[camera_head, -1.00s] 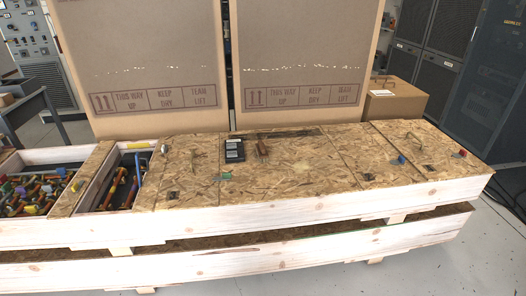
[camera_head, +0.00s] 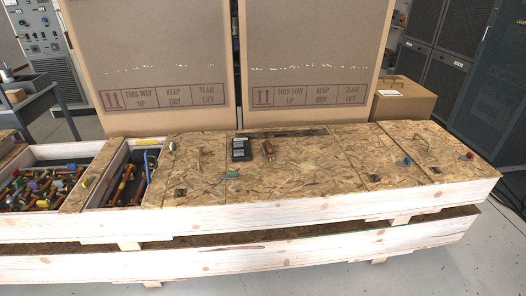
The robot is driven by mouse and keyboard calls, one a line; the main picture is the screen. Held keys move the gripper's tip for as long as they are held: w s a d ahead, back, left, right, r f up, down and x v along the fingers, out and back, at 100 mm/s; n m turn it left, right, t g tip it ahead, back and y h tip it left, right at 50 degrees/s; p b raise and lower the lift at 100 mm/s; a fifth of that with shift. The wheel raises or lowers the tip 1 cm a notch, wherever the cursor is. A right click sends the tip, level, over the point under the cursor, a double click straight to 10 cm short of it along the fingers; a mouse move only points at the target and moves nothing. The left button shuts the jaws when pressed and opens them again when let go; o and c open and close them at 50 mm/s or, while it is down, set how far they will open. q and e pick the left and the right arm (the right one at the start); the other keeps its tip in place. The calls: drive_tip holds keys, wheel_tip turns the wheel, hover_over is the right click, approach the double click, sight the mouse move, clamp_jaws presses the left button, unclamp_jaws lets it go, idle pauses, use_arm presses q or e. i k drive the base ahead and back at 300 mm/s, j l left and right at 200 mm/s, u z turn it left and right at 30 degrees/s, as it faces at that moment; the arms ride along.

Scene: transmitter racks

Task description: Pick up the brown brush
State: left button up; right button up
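A small brown brush-like object (camera_head: 268,148) lies on the chipboard top of the long wooden crate (camera_head: 330,207), near its middle. It sits just right of a dark box-like item (camera_head: 240,150) and does not appear to touch it. Its fine shape is too small to tell. Neither of my grippers shows in the view.
Open crate compartments at the left hold several coloured tools (camera_head: 42,186). Small items, including a blue one (camera_head: 405,162) and a red one (camera_head: 468,155), lie on the crate top. Two tall cardboard boxes (camera_head: 150,60) stand behind. Grey floor is clear at the front right.

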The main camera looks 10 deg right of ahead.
sight(268, 150)
drive_tip(key=i+l+u, duration=0.15)
drive_tip(key=u, duration=0.3)
drive_tip(key=i+l+u, duration=0.1)
drive_tip(key=l+u, duration=0.6)
drive_tip(key=u, duration=0.25)
drive_tip(key=i+l, duration=0.05)
